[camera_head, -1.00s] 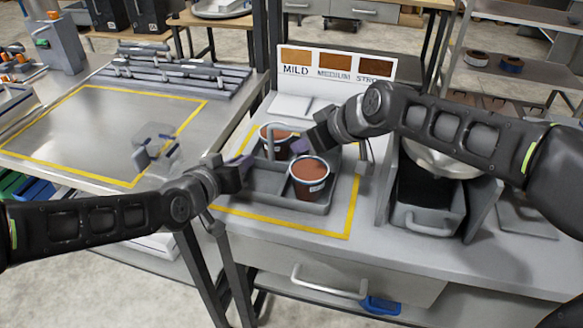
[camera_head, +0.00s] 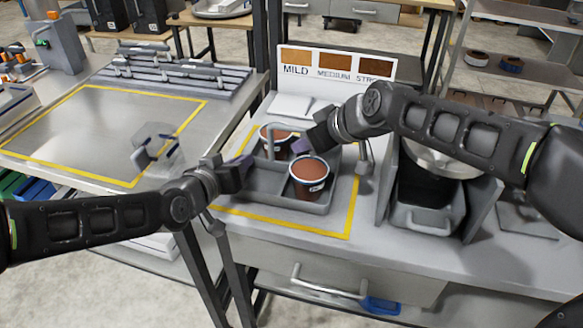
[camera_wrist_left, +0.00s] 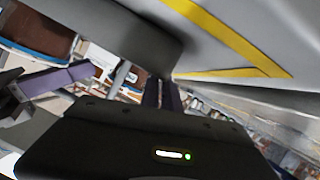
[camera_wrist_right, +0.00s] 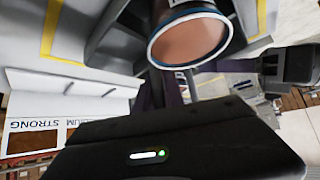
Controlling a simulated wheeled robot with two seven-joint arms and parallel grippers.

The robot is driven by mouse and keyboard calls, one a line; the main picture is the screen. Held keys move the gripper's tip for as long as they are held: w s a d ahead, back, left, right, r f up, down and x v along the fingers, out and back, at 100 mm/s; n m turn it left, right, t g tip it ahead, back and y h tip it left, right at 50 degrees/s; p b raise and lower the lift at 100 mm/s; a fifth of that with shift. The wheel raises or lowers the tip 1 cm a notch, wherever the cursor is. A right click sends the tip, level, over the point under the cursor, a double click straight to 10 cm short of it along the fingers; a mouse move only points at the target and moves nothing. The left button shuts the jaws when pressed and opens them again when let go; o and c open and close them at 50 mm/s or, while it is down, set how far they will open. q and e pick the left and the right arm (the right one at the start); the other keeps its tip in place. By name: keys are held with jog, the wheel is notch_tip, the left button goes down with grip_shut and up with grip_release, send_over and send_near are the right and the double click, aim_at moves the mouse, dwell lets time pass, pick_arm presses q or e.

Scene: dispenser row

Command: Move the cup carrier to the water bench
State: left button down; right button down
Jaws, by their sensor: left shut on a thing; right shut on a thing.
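The grey cup carrier (camera_head: 265,182) sits inside the yellow outline on the right bench (camera_head: 325,232). It holds a front cup (camera_head: 310,180) and a back cup (camera_head: 276,139), both upright with brown contents. Its front left compartment looks empty. My left gripper (camera_head: 244,166) is shut on the carrier's left side; the left wrist view shows the carrier wall (camera_wrist_left: 110,30) close by. My right gripper (camera_head: 302,146) is shut on the carrier's far right side, its exact hold partly hidden by the arm. The right wrist view shows a cup (camera_wrist_right: 190,42) beside its fingers.
The left bench (camera_head: 95,125) has a bare yellow outline, with a grey rack (camera_head: 180,72) along its back. A clear-looking bracket (camera_head: 155,143) stands at its right edge. A MILD/MEDIUM/STRONG sign (camera_head: 335,66) stands behind the carrier. A dark container (camera_head: 425,200) stands to its right.

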jog(key=shift+w+d+r, duration=0.1)
jog(key=shift+r, duration=0.05)
dwell(0.4)
